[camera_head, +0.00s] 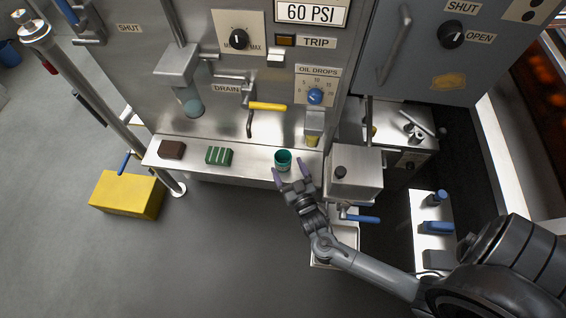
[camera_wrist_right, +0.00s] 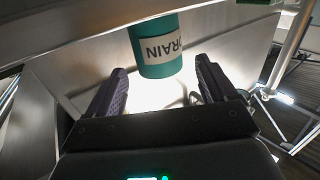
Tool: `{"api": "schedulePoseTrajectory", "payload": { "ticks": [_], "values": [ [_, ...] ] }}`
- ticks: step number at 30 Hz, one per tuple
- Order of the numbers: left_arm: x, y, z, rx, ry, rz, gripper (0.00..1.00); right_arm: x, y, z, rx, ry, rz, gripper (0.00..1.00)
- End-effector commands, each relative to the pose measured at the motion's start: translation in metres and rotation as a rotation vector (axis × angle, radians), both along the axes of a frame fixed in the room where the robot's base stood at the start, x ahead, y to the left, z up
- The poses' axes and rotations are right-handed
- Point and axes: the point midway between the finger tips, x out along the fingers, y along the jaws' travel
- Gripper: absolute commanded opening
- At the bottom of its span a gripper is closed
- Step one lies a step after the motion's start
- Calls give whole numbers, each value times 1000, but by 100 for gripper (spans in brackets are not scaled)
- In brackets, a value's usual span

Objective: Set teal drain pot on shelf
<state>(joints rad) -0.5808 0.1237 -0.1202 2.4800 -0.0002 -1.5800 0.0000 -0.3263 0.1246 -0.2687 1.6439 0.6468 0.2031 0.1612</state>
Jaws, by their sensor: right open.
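The teal drain pot (camera_head: 283,160) stands upright on the metal shelf (camera_head: 252,162), near its right end. In the right wrist view the pot (camera_wrist_right: 160,62) shows its "DRAIN" label, just beyond and between my fingertips. My right gripper (camera_head: 290,176) is open at the shelf's front edge, its two purple-grey fingers spread to either side of the pot's near side. The fingers also show in the right wrist view (camera_wrist_right: 157,84), with a gap between them and the pot. My left gripper is not in view.
A brown block (camera_head: 172,149) and a green striped block (camera_head: 219,156) lie on the shelf to the left. The yellow drain lever (camera_head: 267,106) and spout hang above. A metal box (camera_head: 355,174) stands close right of my gripper. A yellow box (camera_head: 127,194) is on the floor.

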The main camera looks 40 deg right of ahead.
Motion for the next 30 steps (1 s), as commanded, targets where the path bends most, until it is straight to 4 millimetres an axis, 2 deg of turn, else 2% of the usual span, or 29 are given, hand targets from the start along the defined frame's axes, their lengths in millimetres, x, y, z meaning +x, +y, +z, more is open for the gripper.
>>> {"api": "schedulePoseTrajectory", "payload": {
  "ticks": [6, 10, 20, 23, 30],
  "values": [
    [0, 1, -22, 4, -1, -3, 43, 26, -10, -1, -2, -6, 1, 85],
    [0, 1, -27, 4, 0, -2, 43, 39, -14, 1, -1, -4, 1, 85],
    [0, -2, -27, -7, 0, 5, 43, 45, -16, 2, 0, 0, 1, 85],
    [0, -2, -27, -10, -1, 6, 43, 45, -16, 2, 0, 0, 1, 72],
    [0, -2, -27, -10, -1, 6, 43, 45, -16, 2, 0, 0, 1, 36]
  ]
}}
